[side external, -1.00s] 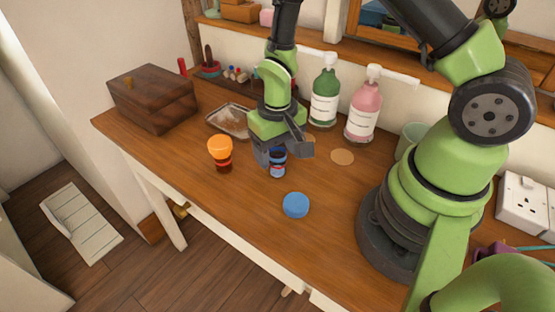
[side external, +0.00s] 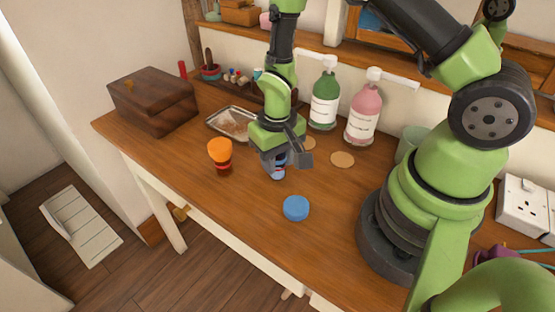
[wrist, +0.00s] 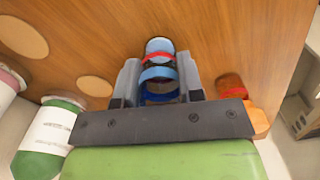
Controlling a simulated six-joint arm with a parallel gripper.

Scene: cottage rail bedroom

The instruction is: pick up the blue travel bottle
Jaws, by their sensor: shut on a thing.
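The blue travel bottle (side external: 279,173) is at the middle of the wooden table, mostly covered by my gripper (side external: 281,160) in the side view. In the wrist view the bottle (wrist: 160,74) shows between my two grey fingers, with blue and red bands around it. My gripper (wrist: 160,82) is shut on it, one finger on each side. Its lower end looks at or very near the tabletop; I cannot tell whether it touches.
An orange-capped bottle (side external: 221,158) stands close by on the left. A blue disc (side external: 295,207) lies in front. Green (side external: 324,100) and pink (side external: 362,115) pump bottles stand behind, near a round coaster (side external: 342,159). A metal tray (side external: 229,122) and wooden box (side external: 154,98) are farther left.

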